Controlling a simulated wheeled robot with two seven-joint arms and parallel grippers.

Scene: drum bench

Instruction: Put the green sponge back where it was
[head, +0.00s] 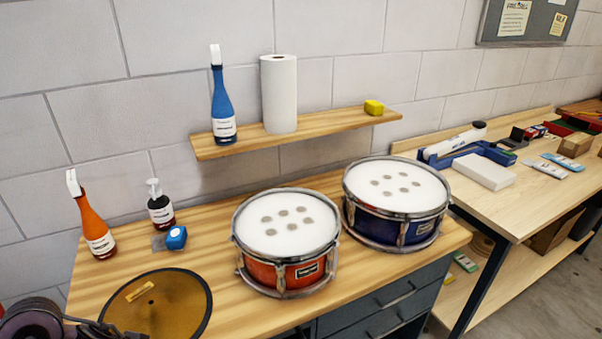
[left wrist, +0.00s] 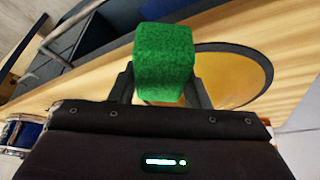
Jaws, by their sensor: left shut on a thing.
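The green sponge (left wrist: 165,58) is a block held between the two dark fingers of my left gripper (left wrist: 163,85) in the left wrist view. The gripper is shut on it, above the wooden bench beside the round golden disc (left wrist: 230,72). The sponge does not show in the head view, where only part of my left arm is at the bottom left corner. My right gripper is in neither view.
On the bench (head: 225,205) are the golden disc (head: 165,310), an orange bottle (head: 97,235), a pump bottle (head: 160,210), a blue item (head: 176,238), a red drum (head: 285,270) and a blue drum (head: 400,222).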

